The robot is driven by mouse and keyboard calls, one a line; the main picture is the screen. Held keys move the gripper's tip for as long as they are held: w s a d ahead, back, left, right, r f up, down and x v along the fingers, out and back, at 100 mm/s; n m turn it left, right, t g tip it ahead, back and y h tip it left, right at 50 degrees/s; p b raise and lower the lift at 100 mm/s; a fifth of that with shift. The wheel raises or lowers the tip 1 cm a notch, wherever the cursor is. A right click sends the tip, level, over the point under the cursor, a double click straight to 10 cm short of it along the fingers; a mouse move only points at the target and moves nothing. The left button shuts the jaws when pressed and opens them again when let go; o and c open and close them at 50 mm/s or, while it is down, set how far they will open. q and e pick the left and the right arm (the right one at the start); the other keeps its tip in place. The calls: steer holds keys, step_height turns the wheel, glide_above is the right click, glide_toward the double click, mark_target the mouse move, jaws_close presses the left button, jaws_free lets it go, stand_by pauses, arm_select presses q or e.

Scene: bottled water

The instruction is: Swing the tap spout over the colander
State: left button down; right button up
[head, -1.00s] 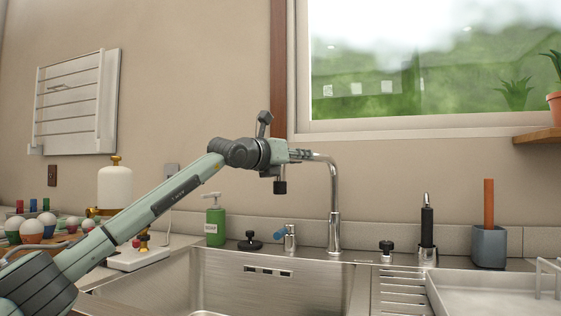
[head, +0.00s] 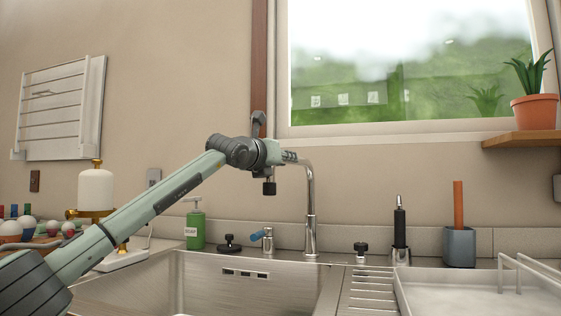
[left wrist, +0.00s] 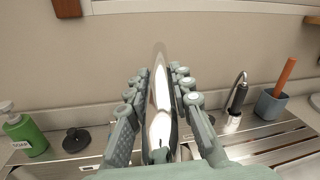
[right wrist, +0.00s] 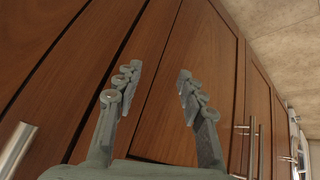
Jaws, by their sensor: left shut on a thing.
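The chrome tap (head: 311,205) stands at the back of the sink (head: 245,287), its curved spout pointing left over the basin. My left gripper (head: 289,157) is shut on the spout near its outlet end. In the left wrist view, the shiny spout (left wrist: 160,105) runs between the fingers of the left gripper (left wrist: 162,88). No colander can be made out; the basin floor is mostly hidden, with only a pale edge at the bottom of the head view. My right gripper (right wrist: 155,82) is open and empty, in front of brown cabinet doors.
A green soap bottle (head: 195,228), a black knob (head: 229,243) and a blue-handled tap lever (head: 262,238) line the sink's back edge. To the right stand a black-handled sprayer (head: 400,228), a grey cup (head: 459,246) and a white tray (head: 470,293).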

arm_select(q)
steer(key=shift+f, duration=0.1)
steer(key=c, duration=1.3)
jaws_free()
steer(key=shift+s+a, duration=0.1)
steer(key=v, duration=1.1)
steer(key=shift+s+a, duration=0.2)
steer(key=shift+s, duration=0.15)
